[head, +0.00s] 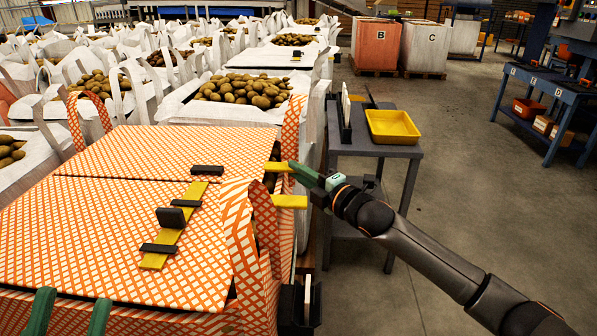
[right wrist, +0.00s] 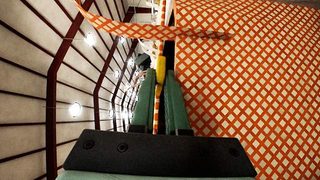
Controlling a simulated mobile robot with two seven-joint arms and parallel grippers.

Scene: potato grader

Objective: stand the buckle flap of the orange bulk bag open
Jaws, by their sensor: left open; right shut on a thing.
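The orange bulk bag (head: 75,318) has an orange-checked top in two flaps. The near flap (head: 75,235) lies roughly flat and carries a yellow strap (head: 166,238) with black buckle pieces (head: 171,217). The far flap (head: 160,150) also lies flat. My right gripper (head: 292,170) is shut on a yellow tab (head: 277,167) at the bag's right edge; the tab shows between its fingertips in the right wrist view (right wrist: 161,69). A second yellow tab (head: 289,201) sticks out just nearer. My left gripper (head: 70,314) is open and empty at the near left, its fingers partly cut off.
Orange-checked loops (head: 240,240) stand at the bag's right side. A grey stand (head: 375,150) with a yellow tray (head: 392,126) is to the right. White bags of potatoes (head: 240,92) fill the back.

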